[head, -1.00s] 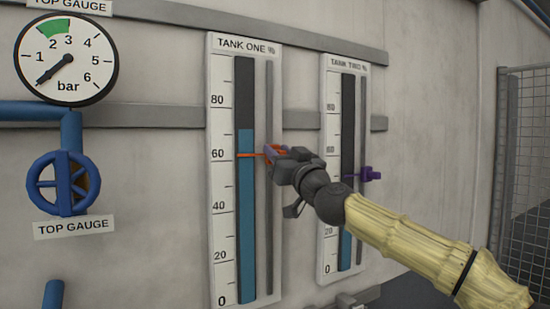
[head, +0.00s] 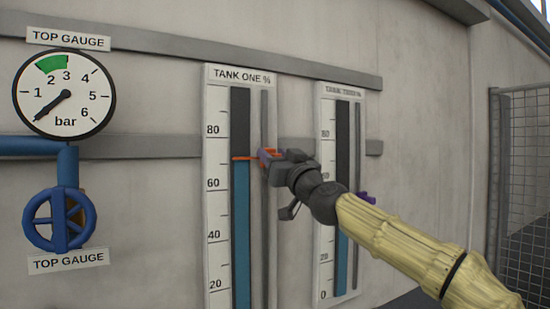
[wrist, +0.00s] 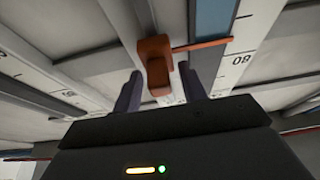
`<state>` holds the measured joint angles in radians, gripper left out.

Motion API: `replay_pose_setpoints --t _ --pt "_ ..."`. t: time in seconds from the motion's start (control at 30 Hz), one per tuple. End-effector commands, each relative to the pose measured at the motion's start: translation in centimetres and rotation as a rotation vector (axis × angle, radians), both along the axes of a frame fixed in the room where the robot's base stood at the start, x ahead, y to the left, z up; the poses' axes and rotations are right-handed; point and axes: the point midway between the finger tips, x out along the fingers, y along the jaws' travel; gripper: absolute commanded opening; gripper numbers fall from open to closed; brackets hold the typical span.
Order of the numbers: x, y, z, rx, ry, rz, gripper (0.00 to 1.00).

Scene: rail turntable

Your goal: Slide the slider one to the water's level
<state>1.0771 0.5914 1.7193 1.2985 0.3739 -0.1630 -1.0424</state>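The tank one slider is a small orange knob (wrist: 156,65) with a thin orange pointer. In the head view the pointer (head: 246,158) lies level with the top of the blue water column (head: 241,215), at about 70 on the TANK ONE scale (head: 216,250). My gripper (head: 266,159) is at the knob, to the right of the scale. In the wrist view the knob stands between my two fingers (wrist: 160,80), with narrow gaps beside it. The fingers look apart rather than pressed on it. The gripper partly hides the knob in the head view.
The tank two scale (head: 326,220) stands to the right, its purple slider (head: 366,197) partly behind my arm. A round pressure gauge (head: 64,95) and a blue valve wheel (head: 59,220) are at left. A mesh fence (head: 525,150) is at far right.

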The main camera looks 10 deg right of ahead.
Motion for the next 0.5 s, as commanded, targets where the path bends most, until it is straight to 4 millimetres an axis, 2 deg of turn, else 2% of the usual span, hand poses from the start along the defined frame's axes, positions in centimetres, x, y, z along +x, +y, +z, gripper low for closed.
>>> replay_pose_setpoints --t 0.27,0.5 --pt "-0.2 -0.1 -0.2 0.000 0.000 0.001 0.42" --pt "-1.8 -0.7 -1.3 -0.001 0.000 -0.002 0.42"
